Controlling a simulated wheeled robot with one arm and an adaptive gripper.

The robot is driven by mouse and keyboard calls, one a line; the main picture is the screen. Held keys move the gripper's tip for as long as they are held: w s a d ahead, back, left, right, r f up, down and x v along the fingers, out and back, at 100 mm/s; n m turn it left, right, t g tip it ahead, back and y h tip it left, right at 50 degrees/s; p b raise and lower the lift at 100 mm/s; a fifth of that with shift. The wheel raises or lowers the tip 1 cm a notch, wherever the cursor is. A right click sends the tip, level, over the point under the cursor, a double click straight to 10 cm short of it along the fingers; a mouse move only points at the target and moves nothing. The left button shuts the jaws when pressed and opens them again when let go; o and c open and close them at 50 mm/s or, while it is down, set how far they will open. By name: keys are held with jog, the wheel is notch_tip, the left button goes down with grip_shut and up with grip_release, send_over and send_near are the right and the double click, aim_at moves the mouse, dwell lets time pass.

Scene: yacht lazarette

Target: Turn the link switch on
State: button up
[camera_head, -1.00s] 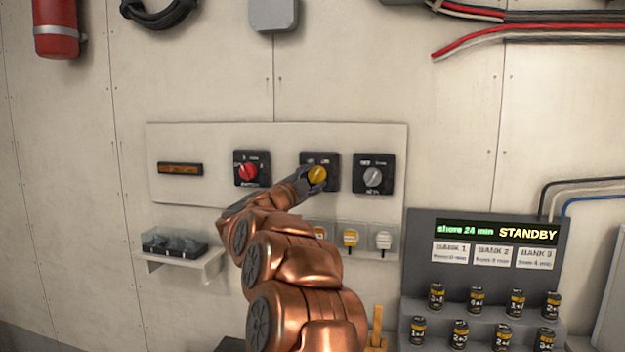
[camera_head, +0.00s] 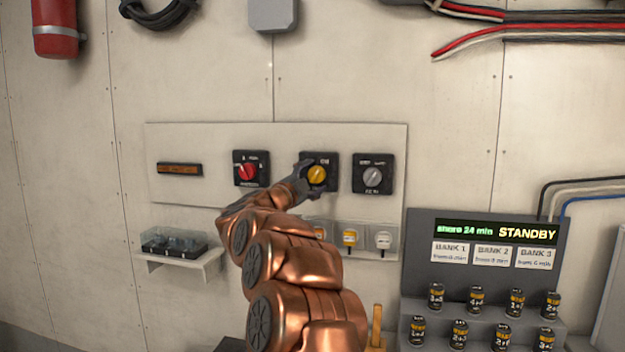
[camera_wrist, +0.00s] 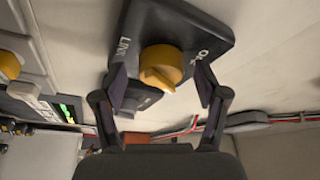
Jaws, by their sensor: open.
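The link switch is a yellow rotary knob (camera_head: 317,174) on a black square plate (camera_head: 332,160), the middle one of three on a pale wall panel. In the wrist view the yellow knob (camera_wrist: 162,66) shows on its black plate (camera_wrist: 190,25), with "LINK" at the left and lettering starting with "O" at the right. My gripper (camera_head: 308,178) is at the knob in the head view. In the wrist view my gripper (camera_wrist: 160,88) is open, with one finger on each side of the knob and gaps between. Part of the plate's left side is hidden by my gripper in the head view.
A red knob (camera_head: 247,171) is left of it and a grey knob (camera_head: 373,176) right. Below are yellow and white plugs or keys (camera_head: 350,238). A small shelf (camera_head: 186,262) is lower left. A display console (camera_head: 480,230) reads STANDBY, with several labelled cylinders below.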

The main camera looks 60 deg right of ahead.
jog(key=shift+a, duration=0.1)
jog(key=a+f, duration=0.2)
jog(key=a, duration=0.9)
jog(key=shift+a, duration=0.3)
jog(key=shift+f, duration=0.1)
